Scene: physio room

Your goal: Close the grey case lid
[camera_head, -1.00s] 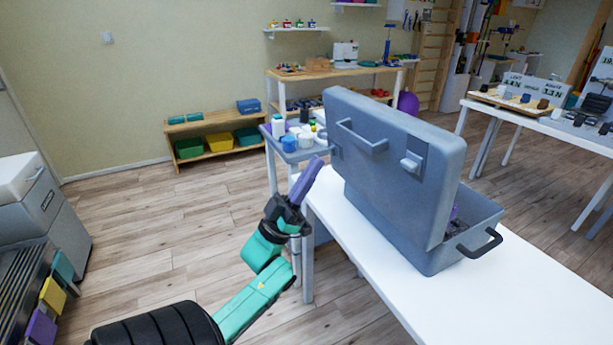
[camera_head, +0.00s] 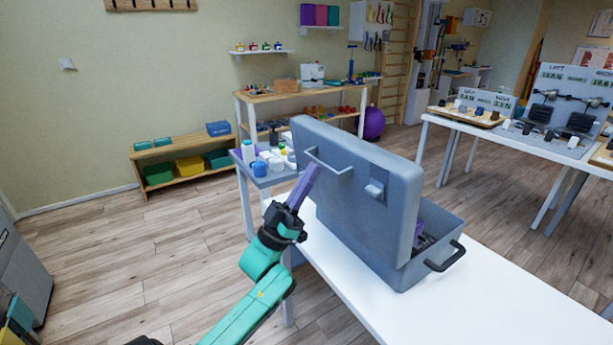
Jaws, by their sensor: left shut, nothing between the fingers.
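The grey case (camera_head: 408,268) stands on a white table (camera_head: 500,305). Its lid (camera_head: 345,205) is up, with a handle and a latch on the face turned to me. The inside of the case is mostly hidden behind the lid; a bit of purple and dark contents shows at the right. My left gripper (camera_head: 311,176) is shut, with nothing seen in it. Its purple fingers point up beside the left part of the lid, close to the lid's handle (camera_head: 330,165). I cannot tell whether they touch it. My right gripper is not in view.
A small trolley (camera_head: 262,180) with bottles and jars stands behind my left gripper. A low wooden bench (camera_head: 180,177) with bins is by the wall. Another table (camera_head: 540,143) with equipment is at the back right. The white table's front is clear.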

